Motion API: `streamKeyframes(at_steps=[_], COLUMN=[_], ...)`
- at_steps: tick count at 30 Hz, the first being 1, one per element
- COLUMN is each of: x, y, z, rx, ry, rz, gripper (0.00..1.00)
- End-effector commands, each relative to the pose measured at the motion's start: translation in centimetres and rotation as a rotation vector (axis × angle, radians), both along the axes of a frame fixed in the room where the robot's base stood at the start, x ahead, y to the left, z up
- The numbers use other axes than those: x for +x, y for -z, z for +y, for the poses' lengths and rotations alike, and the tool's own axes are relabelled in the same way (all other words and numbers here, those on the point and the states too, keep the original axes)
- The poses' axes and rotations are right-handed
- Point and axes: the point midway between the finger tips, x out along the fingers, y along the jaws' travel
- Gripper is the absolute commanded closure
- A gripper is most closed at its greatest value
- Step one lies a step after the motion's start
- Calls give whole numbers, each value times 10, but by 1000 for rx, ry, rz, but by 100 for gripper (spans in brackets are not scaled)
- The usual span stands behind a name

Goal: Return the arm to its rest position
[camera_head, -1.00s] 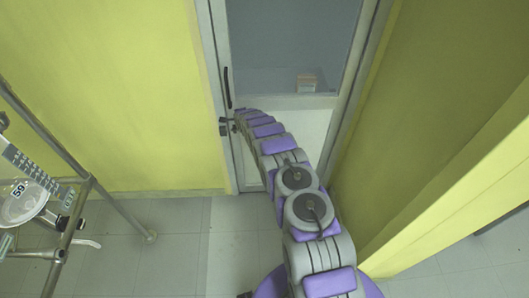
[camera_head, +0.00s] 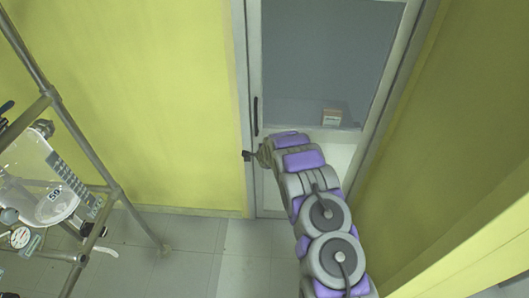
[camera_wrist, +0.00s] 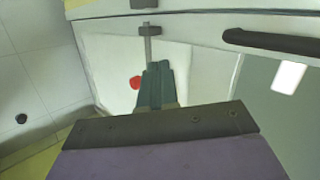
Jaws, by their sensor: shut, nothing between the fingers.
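My arm (camera_head: 310,190) reaches from the bottom right of the head view up toward a closed door (camera_head: 320,60) with a grey glass pane. My gripper (camera_wrist: 157,66) shows in the wrist view with its fingers together and nothing between them. In the head view the arm's end is small and close to the door's left edge, beside a small dark latch (camera_head: 248,155). In the wrist view a metal lever (camera_wrist: 148,42) lies just beyond the fingertips; I cannot tell whether they touch.
A metal frame (camera_head: 80,130) holding a glass reactor vessel (camera_head: 40,180) stands at the left. Yellow walls flank the door, the right one (camera_head: 450,150) close to my arm. A dark door handle (camera_wrist: 270,42) shows in the wrist view. Floor (camera_head: 200,250) is clear left of the arm.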

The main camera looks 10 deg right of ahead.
Motion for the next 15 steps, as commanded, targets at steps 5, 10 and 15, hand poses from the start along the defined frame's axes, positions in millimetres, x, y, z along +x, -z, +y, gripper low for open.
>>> streamKeyframes(at_steps=[5,10,15], x=[-11,-15,-16], y=[-10,-12,-16], z=[3,2,1], rx=[1,2,-6], ry=[-2,0,-6], rz=[4,4,8], gripper=[100,100,100])
